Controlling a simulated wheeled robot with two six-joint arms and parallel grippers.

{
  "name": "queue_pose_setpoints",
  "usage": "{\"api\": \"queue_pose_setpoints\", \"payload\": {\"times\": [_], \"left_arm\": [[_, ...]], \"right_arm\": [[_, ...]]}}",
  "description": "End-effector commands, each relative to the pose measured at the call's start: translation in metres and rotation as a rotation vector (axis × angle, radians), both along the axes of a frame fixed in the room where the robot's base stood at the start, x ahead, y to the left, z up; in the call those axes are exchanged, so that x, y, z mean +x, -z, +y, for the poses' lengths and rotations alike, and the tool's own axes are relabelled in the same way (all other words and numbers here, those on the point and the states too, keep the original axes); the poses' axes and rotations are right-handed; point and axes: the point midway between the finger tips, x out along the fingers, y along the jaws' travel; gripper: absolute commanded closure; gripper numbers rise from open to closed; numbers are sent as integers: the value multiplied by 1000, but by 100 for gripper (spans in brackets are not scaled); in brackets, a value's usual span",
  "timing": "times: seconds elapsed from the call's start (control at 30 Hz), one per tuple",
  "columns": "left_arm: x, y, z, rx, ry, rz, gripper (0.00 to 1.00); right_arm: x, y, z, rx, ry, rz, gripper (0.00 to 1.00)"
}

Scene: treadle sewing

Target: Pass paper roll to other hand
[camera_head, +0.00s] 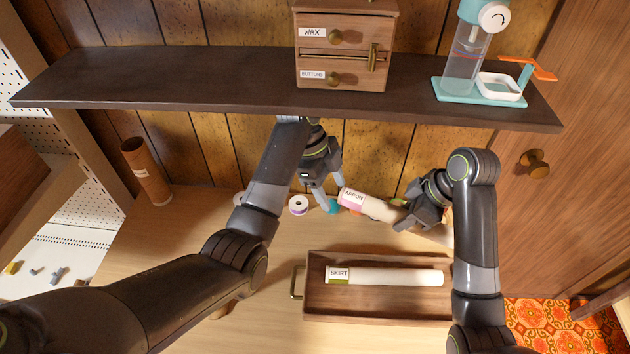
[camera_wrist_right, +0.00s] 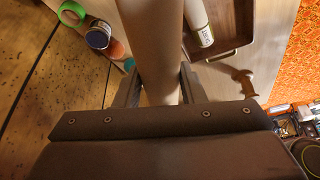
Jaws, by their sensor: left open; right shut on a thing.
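A white paper roll with a pink band and an "APRON" label (camera_head: 372,206) slants above the table. My right gripper (camera_head: 406,212) is shut on its right part. In the right wrist view the roll (camera_wrist_right: 155,45) runs between the two fingers and away from the camera. My left gripper (camera_head: 332,194) is open, its fingers pointing down by the labelled end of the roll. Whether they touch the roll cannot be told. Another roll, labelled "SKIRT" (camera_head: 390,276), lies in a wooden tray (camera_head: 375,312); it also shows in the right wrist view (camera_wrist_right: 198,22).
A dark shelf (camera_head: 200,78) with a drawer box (camera_head: 345,45) and a teal device (camera_head: 480,60) overhangs the grippers. Thread spools (camera_head: 298,205) stand left of the roll. A brown tube (camera_head: 147,172) stands at the left. Table space left of the tray is partly bare.

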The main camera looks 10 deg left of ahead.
Motion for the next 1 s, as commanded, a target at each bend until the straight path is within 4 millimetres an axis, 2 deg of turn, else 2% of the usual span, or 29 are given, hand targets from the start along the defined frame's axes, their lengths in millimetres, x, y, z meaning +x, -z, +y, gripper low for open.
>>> {"api": "queue_pose_setpoints", "payload": {"times": [0.03, 0.2, 0.43, 0.6, 0.87, 1.0], "left_arm": [[-4, 0, -12, -4, 4, 1, 38], [-15, 0, -42, -3, 1, 2, 38], [-25, 0, -70, -1, -2, 1, 38], [-26, 11, -71, 2, -2, 2, 38], [-25, 12, -72, 1, -3, 1, 38], [-25, 12, -71, 1, -3, 1, 55]], "right_arm": [[0, 0, 0, 0, 0, 0, 86], [0, 0, 0, 0, 0, 0, 86], [0, 0, 0, 0, 0, 0, 86], [0, 0, 0, 0, 0, 0, 86], [0, 0, 0, 0, 0, 0, 86], [0, 0, 0, 0, 0, 0, 86]]}}
